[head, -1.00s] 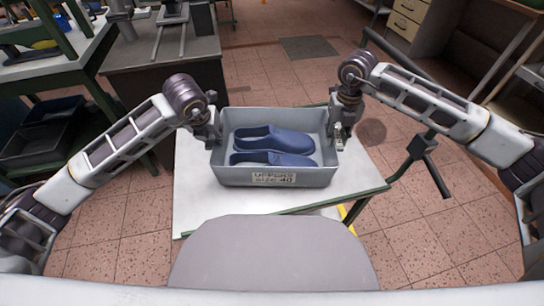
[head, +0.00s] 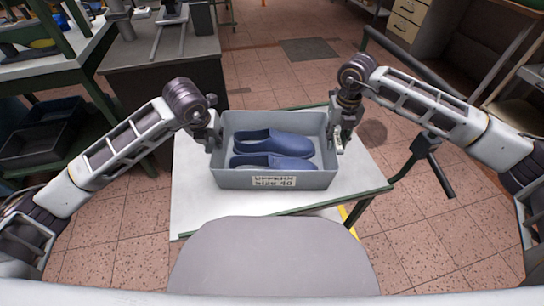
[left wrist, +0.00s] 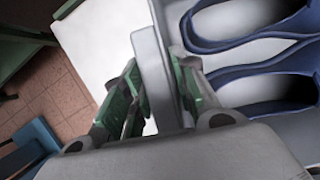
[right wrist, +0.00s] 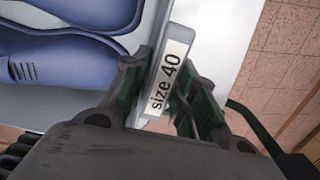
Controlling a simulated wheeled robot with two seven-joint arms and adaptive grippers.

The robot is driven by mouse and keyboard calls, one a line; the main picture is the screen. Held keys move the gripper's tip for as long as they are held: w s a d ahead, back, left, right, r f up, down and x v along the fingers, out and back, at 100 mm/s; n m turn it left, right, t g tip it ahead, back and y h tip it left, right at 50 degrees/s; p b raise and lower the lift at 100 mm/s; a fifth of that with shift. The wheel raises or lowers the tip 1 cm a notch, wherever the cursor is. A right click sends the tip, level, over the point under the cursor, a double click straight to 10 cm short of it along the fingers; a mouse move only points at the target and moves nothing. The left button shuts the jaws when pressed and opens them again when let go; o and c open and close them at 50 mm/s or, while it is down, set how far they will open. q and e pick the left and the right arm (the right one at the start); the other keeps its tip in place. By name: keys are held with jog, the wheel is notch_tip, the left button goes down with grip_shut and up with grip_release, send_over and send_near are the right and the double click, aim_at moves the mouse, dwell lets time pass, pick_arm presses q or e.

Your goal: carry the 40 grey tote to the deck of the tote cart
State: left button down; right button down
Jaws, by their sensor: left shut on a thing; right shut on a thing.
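The grey tote (head: 230,180) carries a label reading "UPPERS size 40" and holds blue clogs (head: 275,142). It is over the white deck of the tote cart (head: 195,215); whether it touches the deck cannot be told. My left gripper (head: 213,140) is shut on the tote's left wall, which shows between its fingers in the left wrist view (left wrist: 155,80). My right gripper (head: 338,138) is shut on the right wall, beside a "size 40" label (right wrist: 167,80) in the right wrist view. The tote looks level.
The cart's dark handle (head: 425,150) stands at the right. A dark workbench (head: 160,65) is behind at the left, with dark bins (head: 45,135) on a shelf beside it. Tiled floor (head: 270,75) lies open beyond the cart.

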pick_arm(q)
jog(key=shift+f+b, duration=0.3)
jog(key=shift+f, duration=0.05)
pick_arm(e)
jog(key=shift+f, duration=0.3)
pick_arm(q)
jog(key=c, duration=1.1)
grip_release()
pick_arm(e)
jog(key=c, duration=1.1)
grip_release()
jog(key=shift+c, duration=0.2)
pick_arm(q)
jog(key=shift+r, duration=0.15)
jog(key=shift+v, duration=5.9)
jog(key=shift+s, duration=0.1)
pick_arm(e)
jog(key=shift+r, duration=0.1)
notch_tip(320, 180, up, 12)
pick_arm(q)
jog(key=shift+r, duration=0.1)
notch_tip(320, 180, up, 33)
jog(key=p, duration=3.3)
pick_arm(e)
notch_tip(320, 180, up, 33)
